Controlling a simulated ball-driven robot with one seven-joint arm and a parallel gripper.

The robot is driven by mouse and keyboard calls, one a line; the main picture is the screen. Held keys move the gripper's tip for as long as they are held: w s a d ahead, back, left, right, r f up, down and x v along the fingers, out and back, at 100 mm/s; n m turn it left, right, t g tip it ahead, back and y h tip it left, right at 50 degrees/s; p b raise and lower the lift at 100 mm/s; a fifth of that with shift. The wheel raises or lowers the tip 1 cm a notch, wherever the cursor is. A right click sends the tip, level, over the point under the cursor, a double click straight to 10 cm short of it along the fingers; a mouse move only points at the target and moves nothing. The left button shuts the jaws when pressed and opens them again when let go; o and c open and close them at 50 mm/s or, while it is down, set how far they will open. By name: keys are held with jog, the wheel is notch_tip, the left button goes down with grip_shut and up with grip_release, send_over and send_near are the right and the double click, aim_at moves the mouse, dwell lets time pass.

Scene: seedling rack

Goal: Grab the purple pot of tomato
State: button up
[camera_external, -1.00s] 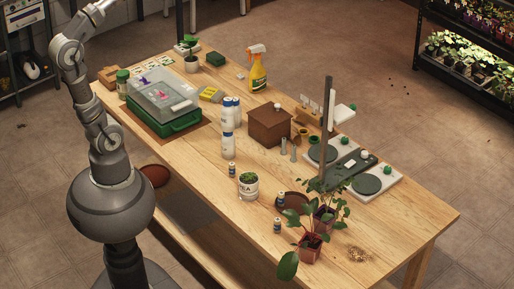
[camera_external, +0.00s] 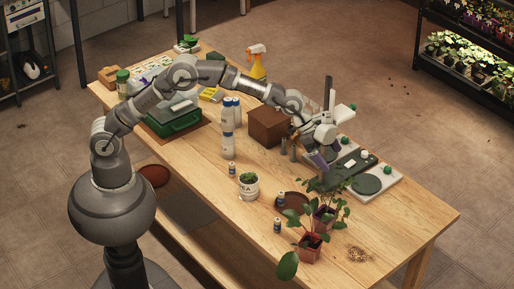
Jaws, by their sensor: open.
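Two small reddish-brown pots with leafy plants stand near the front right of the table, a rear pot (camera_external: 324,219) and a front pot (camera_external: 309,246). Their colour is close, and I cannot tell from this view which one is the purple tomato pot. A large leaf of the front plant hangs over the table's front edge. My gripper (camera_external: 316,158) is open, above the table near the scale, behind and apart from both pots. Its fingertips are small and partly unclear against the scale.
A brown box (camera_external: 267,125), white bottles (camera_external: 228,140) and a grey two-plate scale (camera_external: 366,184) surround the arm. A white pot (camera_external: 248,187), a brown saucer (camera_external: 293,202) and small vials lie left of the plants. Spilled grains (camera_external: 358,254) lie right. A plant rack (camera_external: 470,60) stands beyond.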

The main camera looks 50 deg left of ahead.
aim_at(325, 222)
jog(key=s+f+g, duration=0.1)
jog(key=s+f, duration=0.1)
jog(key=f, duration=0.3)
jog(key=s+d+f+m+g+y, duration=0.1)
jog(key=f, duration=0.5)
jog(key=s+d+f+m+y, duration=0.1)
jog(key=s+f, duration=0.1)
jog(key=f, duration=0.3)
jog(key=shift+s+d+f+g, duration=0.15)
jog(key=shift+s+f+g, duration=0.2)
jog(key=shift+g, duration=0.05)
jog(key=b+x, duration=0.1)
jog(key=x, duration=0.1)
jog(key=b+x, duration=0.1)
jog(key=x, duration=0.1)
jog(key=b+x, duration=0.1)
jog(key=x, duration=0.2)
jog(key=shift+w+d, duration=0.3)
jog(key=shift+d, duration=0.05)
jog(key=shift+r, duration=0.1)
jog(key=c, duration=1.1)
